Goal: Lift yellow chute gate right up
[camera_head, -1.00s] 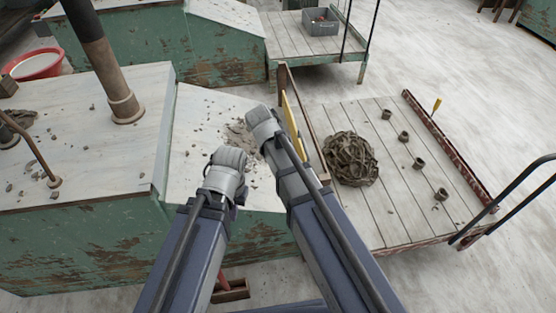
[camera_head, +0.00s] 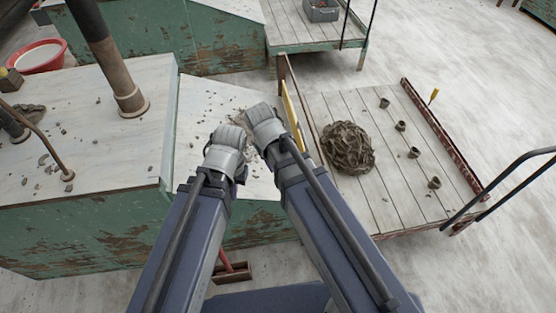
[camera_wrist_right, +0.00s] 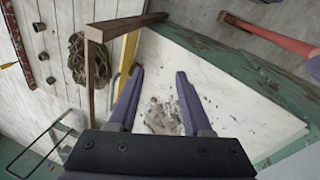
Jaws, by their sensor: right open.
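The yellow chute gate (camera_head: 291,115) is a narrow upright panel against a brown wooden post, between the pale sloping chute top and the slatted cart.
The brown wooden post (camera_wrist_right: 95,60) stands close to the right gripper. A grey-brown clay heap (camera_head: 347,148) and several small pots lie on the slatted cart (camera_head: 385,215). Clay crumbs litter the chute top. A thick pipe (camera_head: 105,55) rises at left.

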